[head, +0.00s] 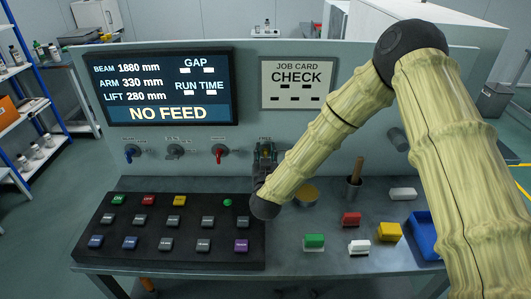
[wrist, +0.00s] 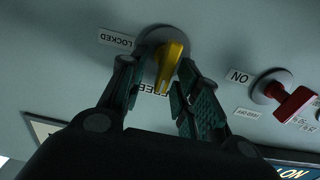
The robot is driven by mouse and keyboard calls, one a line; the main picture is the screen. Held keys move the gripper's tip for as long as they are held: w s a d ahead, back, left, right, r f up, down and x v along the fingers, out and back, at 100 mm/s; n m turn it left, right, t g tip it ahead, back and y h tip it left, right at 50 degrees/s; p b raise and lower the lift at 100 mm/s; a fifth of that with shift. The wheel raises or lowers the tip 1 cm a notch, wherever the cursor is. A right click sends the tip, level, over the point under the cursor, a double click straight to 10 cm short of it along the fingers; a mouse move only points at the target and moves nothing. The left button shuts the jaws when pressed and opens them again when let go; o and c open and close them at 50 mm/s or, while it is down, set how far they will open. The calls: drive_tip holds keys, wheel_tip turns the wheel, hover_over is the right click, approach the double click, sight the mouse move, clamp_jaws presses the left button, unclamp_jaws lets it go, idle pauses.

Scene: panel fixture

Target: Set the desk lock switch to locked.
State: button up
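The desk lock switch is a yellow lever handle (wrist: 171,65) on a round grey base, on the upright panel. In the wrist view, which is upside down, the handle points towards the FREE label (wrist: 153,89). The LOCKED label (wrist: 116,39) sits to the left of the base. My gripper (wrist: 154,72) is open, with one finger on each side of the handle. The handle is nearer the right finger; I cannot tell if they touch. In the head view my gripper (head: 265,158) is at the panel below the FREE label (head: 265,138) and hides most of the switch.
A red switch (wrist: 291,102) by an ON label is on the panel to the right in the wrist view.

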drive_tip(key=shift+s+r, duration=0.1)
drive_tip(key=shift+s, duration=0.05)
drive_tip(key=shift+c, duration=0.8)
clamp_jaws()
